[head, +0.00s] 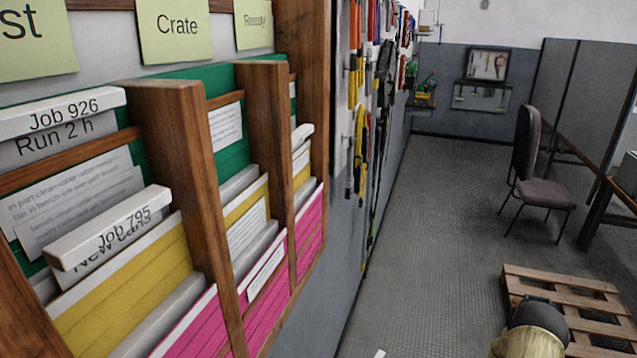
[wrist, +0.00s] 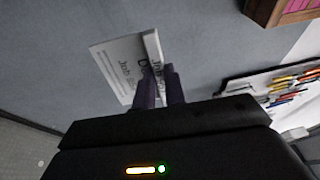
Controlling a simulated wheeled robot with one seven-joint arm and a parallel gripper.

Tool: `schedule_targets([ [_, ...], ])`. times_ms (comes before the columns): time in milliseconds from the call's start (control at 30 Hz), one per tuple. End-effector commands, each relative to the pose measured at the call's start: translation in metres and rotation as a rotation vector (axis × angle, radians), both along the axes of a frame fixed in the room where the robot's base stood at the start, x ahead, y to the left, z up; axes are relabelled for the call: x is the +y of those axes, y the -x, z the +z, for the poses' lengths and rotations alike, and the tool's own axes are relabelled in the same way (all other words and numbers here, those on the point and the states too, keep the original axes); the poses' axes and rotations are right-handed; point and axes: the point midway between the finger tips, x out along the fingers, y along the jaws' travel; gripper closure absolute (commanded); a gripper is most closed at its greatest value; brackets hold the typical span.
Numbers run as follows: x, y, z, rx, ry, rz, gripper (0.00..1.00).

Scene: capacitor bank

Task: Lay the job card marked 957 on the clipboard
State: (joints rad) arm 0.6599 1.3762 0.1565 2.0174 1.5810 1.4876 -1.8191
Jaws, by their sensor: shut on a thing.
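My gripper (wrist: 159,82) is shut on a white job card (wrist: 118,66) in the wrist view. The card has a thick white top strip and stands out beyond the fingers, tilted. Its print starts with "Job", but the number is too blurred to read. The card is in the air in front of a grey-blue wall. My gripper does not show in the head view, though a small white corner (head: 380,353) shows at the bottom edge; I cannot tell if it is the card. The clipboard is not in either view.
A wooden card rack (head: 185,180) with several cards, including Job 926 (head: 62,115) and Job 795 (head: 110,230), fills the left of the head view. Hanging tools (head: 360,120) line the wall beyond. A pallet (head: 570,300) and a chair (head: 535,165) stand right; the floor between is clear.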

Motion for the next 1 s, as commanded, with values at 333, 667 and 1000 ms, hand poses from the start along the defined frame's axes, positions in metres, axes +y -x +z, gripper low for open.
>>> schedule_targets([
  [333, 0.005, 0.009, -0.009, -0.002, 0.002, -0.003, 1.00],
  [667, 0.013, 0.001, -0.011, 0.005, -0.002, -0.131, 1.00],
  [1000, 0.013, -0.013, -0.035, 0.012, -0.007, -0.669, 1.00],
])
